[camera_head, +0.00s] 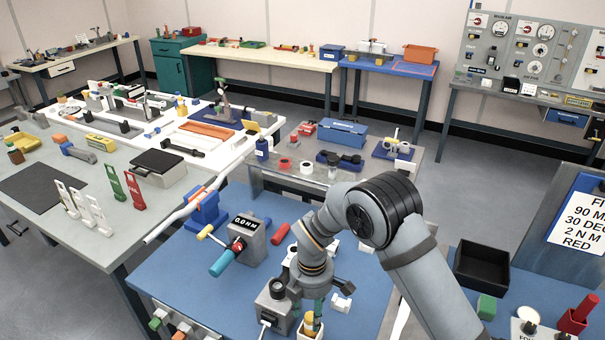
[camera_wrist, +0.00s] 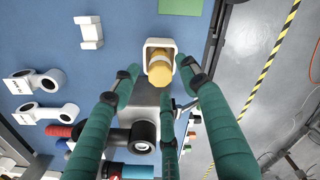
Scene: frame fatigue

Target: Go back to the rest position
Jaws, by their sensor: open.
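My gripper (camera_head: 320,304) points down over the blue workbench (camera_head: 180,275) at the bottom centre of the head view. In the wrist view its green fingers (camera_wrist: 158,75) are spread apart, with nothing between them that they clearly hold. A yellow-orange cylindrical piece (camera_wrist: 160,70) sits in a white square holder (camera_wrist: 150,43) just beyond the fingertips. The piece (camera_head: 309,319) and holder (camera_head: 301,331) also show below my gripper in the head view. A grey block with a dark round knob (camera_wrist: 143,135) stands close beside the fingers.
White ring-ended parts (camera_wrist: 48,82) lie on the blue surface. A black tray (camera_head: 482,266) and a sign (camera_head: 580,215) stand at right. Grey floor (camera_head: 490,150) is open behind.

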